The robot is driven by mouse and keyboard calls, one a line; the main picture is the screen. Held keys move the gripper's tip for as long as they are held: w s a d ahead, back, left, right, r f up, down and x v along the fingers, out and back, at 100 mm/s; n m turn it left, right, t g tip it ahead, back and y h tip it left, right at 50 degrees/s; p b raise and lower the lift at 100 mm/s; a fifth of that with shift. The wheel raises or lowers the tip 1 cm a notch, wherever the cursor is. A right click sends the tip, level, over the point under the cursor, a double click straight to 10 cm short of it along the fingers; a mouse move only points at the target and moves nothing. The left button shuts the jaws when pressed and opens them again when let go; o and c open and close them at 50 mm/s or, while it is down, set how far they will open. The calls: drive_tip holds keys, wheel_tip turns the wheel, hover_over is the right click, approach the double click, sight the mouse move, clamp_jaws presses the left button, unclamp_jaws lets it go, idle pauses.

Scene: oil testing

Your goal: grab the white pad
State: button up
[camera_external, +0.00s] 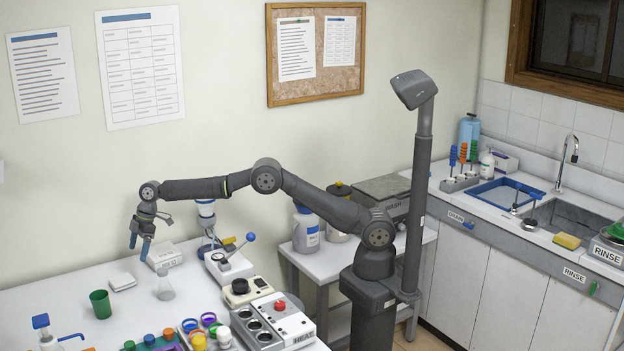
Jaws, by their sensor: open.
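A small white pad (122,281) lies flat on the white table, to the right of and behind a green cup. My gripper (140,247) points down with its fingers apart and nothing visible between them. In the picture it is above and slightly right of the pad, apart from it. I cannot tell its exact height over the table.
The green cup (100,304) stands in front of the pad. A clear flask (165,288) and a white labelled box (164,257) stand to the right. A dispenser bottle (45,335) and colored jars (198,340) are at the front. The table left of the pad is clear.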

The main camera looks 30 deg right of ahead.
sight(122, 282)
drive_tip(key=x, duration=1)
drive_tip(key=c, duration=1)
